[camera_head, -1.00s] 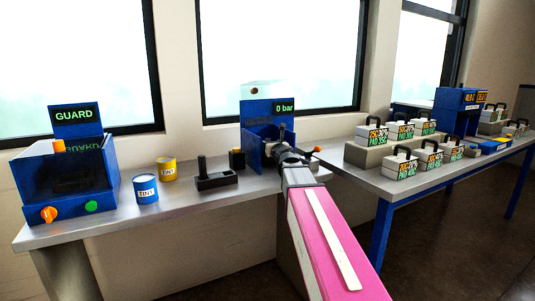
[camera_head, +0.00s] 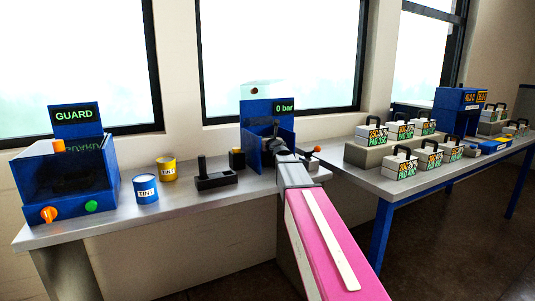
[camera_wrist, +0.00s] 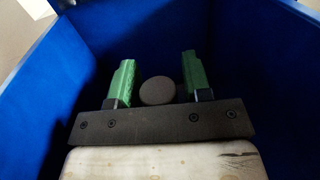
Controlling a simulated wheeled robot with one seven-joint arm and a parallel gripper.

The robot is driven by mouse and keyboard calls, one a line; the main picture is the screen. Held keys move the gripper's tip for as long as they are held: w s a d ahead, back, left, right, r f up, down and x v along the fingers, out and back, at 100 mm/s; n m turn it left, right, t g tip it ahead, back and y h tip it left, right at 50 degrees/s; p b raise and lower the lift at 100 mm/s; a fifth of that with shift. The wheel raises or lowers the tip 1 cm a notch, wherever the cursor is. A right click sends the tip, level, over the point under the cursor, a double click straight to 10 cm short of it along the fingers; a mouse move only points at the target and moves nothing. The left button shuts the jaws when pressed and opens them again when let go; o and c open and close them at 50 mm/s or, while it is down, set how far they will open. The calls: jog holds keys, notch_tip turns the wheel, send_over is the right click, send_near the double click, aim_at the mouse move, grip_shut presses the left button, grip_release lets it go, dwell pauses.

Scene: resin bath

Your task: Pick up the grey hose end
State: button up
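A round dark grey end, which looks like the grey hose end (camera_wrist: 157,91), shows in the wrist view between my two green fingers. My gripper (camera_wrist: 158,62) is open, with one finger on each side of it and a narrow gap to each. The wrist view shows blue walls around both, inside the open blue box (camera_head: 254,154) under the "0 bar" display. In the head view my arm reaches into this box and hides much of its inside. The rest of the hose cannot be made out.
A black block with a lever (camera_head: 215,177), a yellow tin (camera_head: 168,171) and a blue tin (camera_head: 146,190) stand left of the box. The blue GUARD machine (camera_head: 67,182) is farther left. An orange-tipped lever (camera_head: 315,150) is close on the right. Several labelled weights stand on the right table.

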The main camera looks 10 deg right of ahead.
grip_shut()
jog(key=shift+r, duration=0.15)
